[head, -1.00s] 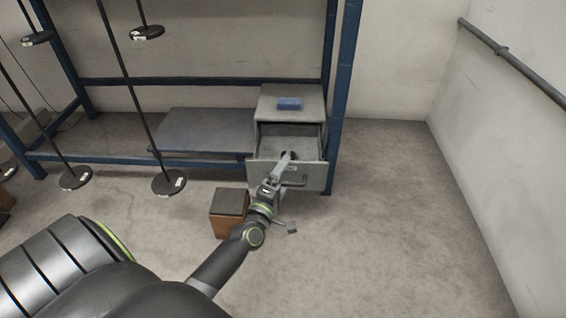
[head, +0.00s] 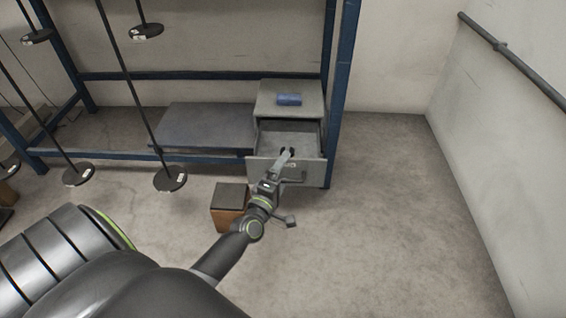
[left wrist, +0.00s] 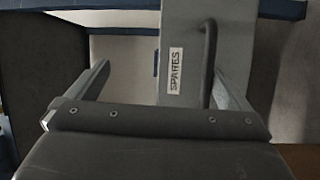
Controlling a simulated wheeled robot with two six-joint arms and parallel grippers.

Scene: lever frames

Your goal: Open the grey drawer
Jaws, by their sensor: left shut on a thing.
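The grey drawer (head: 262,170) is pulled part way out of a small grey cabinet (head: 270,92), and its inside shows. In the left wrist view its front (left wrist: 182,22) carries a "SPARES" label and a dark bar handle (left wrist: 208,35). My left gripper (head: 286,151) reaches over the top edge of the drawer front and is shut on the drawer. In the left wrist view its two fingers (left wrist: 163,85) stand apart, one near the handle. My right gripper is not in view.
A blue box (head: 289,99) lies on the cabinet. A blue rack post (head: 338,90) stands close on its right. A grey shelf board (head: 205,127) is to its left. A brown box (head: 229,215) stands on the floor beside my left arm. Floor to the right is clear.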

